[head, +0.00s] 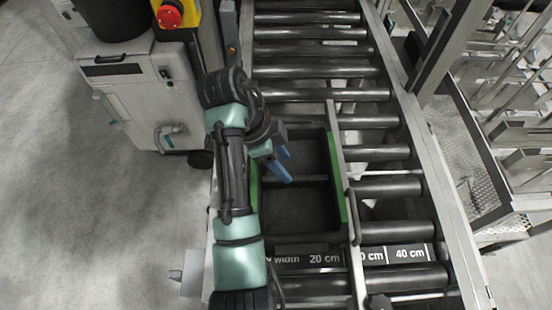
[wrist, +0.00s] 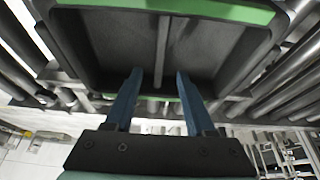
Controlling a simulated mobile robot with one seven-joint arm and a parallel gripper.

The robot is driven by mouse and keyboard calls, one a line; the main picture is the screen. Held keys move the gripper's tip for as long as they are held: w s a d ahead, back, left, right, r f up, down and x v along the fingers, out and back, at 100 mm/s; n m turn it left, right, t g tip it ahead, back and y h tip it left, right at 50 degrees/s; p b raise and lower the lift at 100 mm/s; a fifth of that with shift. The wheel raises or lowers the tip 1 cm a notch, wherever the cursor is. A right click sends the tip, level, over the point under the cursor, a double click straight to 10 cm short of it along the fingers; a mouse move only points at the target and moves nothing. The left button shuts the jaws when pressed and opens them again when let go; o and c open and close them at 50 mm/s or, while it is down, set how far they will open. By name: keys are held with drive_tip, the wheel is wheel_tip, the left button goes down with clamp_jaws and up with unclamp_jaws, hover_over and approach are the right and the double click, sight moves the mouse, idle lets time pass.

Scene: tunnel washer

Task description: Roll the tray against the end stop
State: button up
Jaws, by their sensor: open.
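The tray (head: 336,178) is black with green strips along its long sides and a divider across its inside. It lies on the roller conveyor in the head view, just left of a pale guide rail, and looks empty. In the wrist view the tray (wrist: 215,10) fills the upper part, with a green edge at the top. My gripper (head: 287,166) has blue fingers and is open and empty over the tray. In the wrist view its fingers (wrist: 159,72) are apart, with the tray's edge between and beyond them; contact cannot be told. I cannot clearly pick out the end stop.
Bare rollers (head: 310,50) run on beyond the tray. The pale guide rail (head: 340,150) runs along its right side. A width scale strip (head: 395,254) crosses the near end. A white cabinet (head: 150,95) stands left, and a metal rack (head: 505,120) stands right.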

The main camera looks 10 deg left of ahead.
sight(295, 178)
drive_tip(key=x, duration=0.8)
clamp_jaws()
unclamp_jaws()
drive_tip(key=shift+r, duration=0.1)
